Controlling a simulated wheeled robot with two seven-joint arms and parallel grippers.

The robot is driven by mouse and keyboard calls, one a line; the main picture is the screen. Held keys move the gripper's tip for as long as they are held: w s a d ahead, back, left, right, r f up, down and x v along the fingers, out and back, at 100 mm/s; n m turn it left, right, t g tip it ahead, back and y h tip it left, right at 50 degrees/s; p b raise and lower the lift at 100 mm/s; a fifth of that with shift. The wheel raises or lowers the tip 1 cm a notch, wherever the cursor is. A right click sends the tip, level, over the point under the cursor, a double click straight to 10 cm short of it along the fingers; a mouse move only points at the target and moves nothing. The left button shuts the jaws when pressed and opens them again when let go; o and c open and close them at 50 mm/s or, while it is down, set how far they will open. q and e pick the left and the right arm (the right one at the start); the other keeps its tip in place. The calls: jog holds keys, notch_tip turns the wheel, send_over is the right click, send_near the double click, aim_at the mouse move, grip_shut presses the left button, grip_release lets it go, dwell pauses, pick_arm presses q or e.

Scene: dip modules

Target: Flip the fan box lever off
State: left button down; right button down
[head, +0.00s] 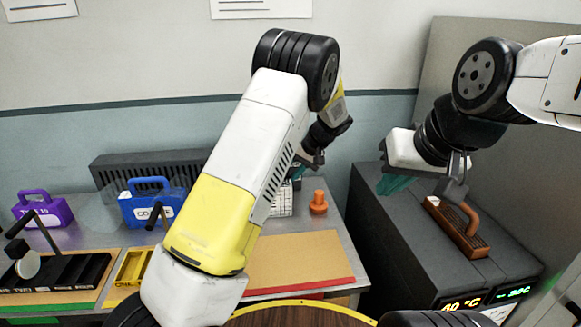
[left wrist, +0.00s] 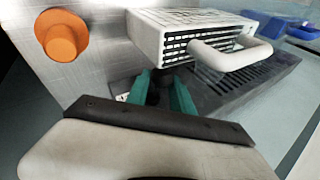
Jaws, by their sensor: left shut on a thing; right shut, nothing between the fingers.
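My left gripper (head: 312,160) hangs at the back of the bench, partly hidden behind my own arm in the head view. In the left wrist view its teal fingers (left wrist: 162,92) are shut on a small dark piece (left wrist: 158,90) beside a white vented box (left wrist: 195,42) with a white handle. I cannot tell for sure that this piece is the fan box lever. The white box also shows in the head view (head: 284,204), mostly hidden by my left arm. My right gripper (head: 395,184) is shut and empty above the dark cabinet, left of a brown module.
An orange knob (head: 318,203) stands right of the white box. A blue module (head: 150,205) and a purple module (head: 42,208) stand at left, by a dark finned block (head: 118,172). The brown module (head: 456,232) sits on the dark cabinet (head: 400,245). The tan mat (head: 305,262) is clear.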

pick_arm(q)
jog(key=shift+s+d+f+n+t, duration=0.2)
jog(key=shift+f+t, duration=0.2)
jog(key=shift+t, duration=0.2)
jog(key=shift+s+d+f+n+t, duration=0.1)
jog(key=shift+d+f+t, duration=0.1)
jog(key=shift+f+t, duration=0.3)
jog(key=shift+r, duration=0.1)
jog(key=c, duration=1.2)
grip_release()
jog(key=shift+o, duration=0.2)
jog(key=shift+a, duration=0.1)
jog(key=shift+s+d+r, duration=0.1)
jog(key=shift+d+r, duration=0.15)
jog(key=shift+r, duration=0.25)
jog(key=v, duration=0.6)
jog(key=shift+s+d+r, duration=0.15)
jog(key=shift+s+d, duration=0.05)
jog(key=shift+d, duration=0.15)
